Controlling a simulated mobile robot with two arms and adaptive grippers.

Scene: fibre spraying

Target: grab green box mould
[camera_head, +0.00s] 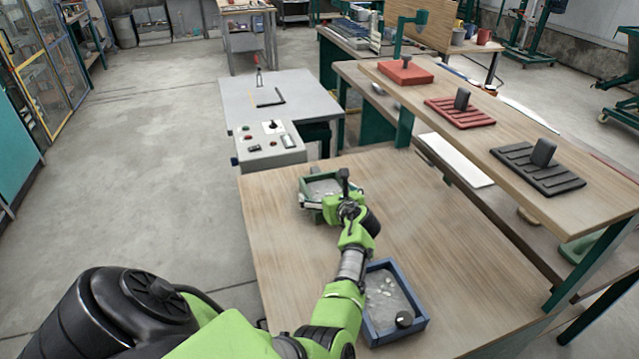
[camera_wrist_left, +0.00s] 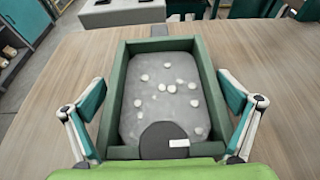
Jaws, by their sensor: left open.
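The green box mould (camera_head: 322,186) stands on the wooden table, partly hidden by my left arm. In the left wrist view the green box mould (camera_wrist_left: 211,82) fills the middle. It has a grey inside with several small white round pieces and a dark rounded block at its near end. My left gripper (camera_wrist_left: 165,115) is open, with one finger on each side of the box; a gap shows at the left, and the right finger is close to the wall. The left gripper is also seen at the box in the head view (camera_head: 335,205). My right gripper is not in view.
A blue box mould (camera_head: 423,308) stands on the wooden table (camera_head: 285,240), beside my left forearm. A shelf (camera_head: 480,135) at the right bears red and black plates with handles. A grey table with a control box (camera_head: 268,145) stands beyond the wooden table.

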